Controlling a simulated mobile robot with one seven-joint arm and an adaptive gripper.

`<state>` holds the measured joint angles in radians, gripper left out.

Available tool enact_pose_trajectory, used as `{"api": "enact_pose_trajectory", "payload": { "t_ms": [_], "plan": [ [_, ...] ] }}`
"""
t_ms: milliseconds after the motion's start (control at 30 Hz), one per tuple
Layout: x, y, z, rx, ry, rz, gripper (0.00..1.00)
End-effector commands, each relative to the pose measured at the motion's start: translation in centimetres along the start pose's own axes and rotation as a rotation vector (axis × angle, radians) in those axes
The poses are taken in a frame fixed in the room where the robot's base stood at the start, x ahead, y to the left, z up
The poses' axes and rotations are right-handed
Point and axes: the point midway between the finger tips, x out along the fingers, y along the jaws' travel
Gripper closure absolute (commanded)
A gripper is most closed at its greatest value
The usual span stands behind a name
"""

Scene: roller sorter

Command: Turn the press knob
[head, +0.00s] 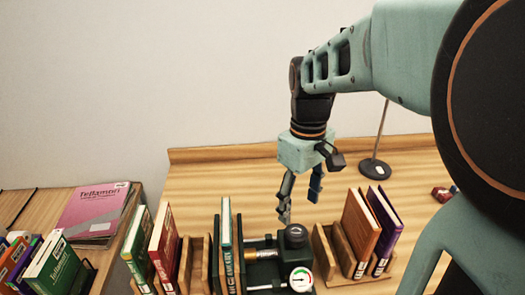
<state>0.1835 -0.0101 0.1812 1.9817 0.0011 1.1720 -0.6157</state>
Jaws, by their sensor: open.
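A dark green press (265,268) stands at the front middle of the table in the head view. A thin metal rod (262,287) shows left of the gauge. My gripper (301,203) is open and empty, pointing down. Its left fingertip shows just above the knob in the picture; I cannot tell whether they touch. The lower part of the press is cut off by the frame edge.
Upright books (227,245) stand directly left of the press. Wooden racks with books stand further left (163,245) and right (361,230). A lamp base (375,168) stands behind right. A pink magazine (95,210) lies far left. The table (225,185) behind the press is clear.

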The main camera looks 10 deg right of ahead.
Motion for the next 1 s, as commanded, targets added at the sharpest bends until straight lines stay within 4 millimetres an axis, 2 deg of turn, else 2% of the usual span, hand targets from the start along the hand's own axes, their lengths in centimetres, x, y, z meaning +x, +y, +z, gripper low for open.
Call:
{"api": "enact_pose_trajectory", "payload": {
  "t_ms": [300, 500, 900, 1000],
  "plan": [
    [6.2, 0.0, 0.1, 0.003, -0.002, -0.003, 0.42],
    [8.6, 0.0, 0.0, 0.003, 0.0, -0.001, 0.42],
    [9.3, 0.0, -0.1, 0.003, 0.002, 0.001, 0.42],
    [9.3, 0.0, -0.1, 0.003, 0.002, 0.001, 0.53]
  ]
}}
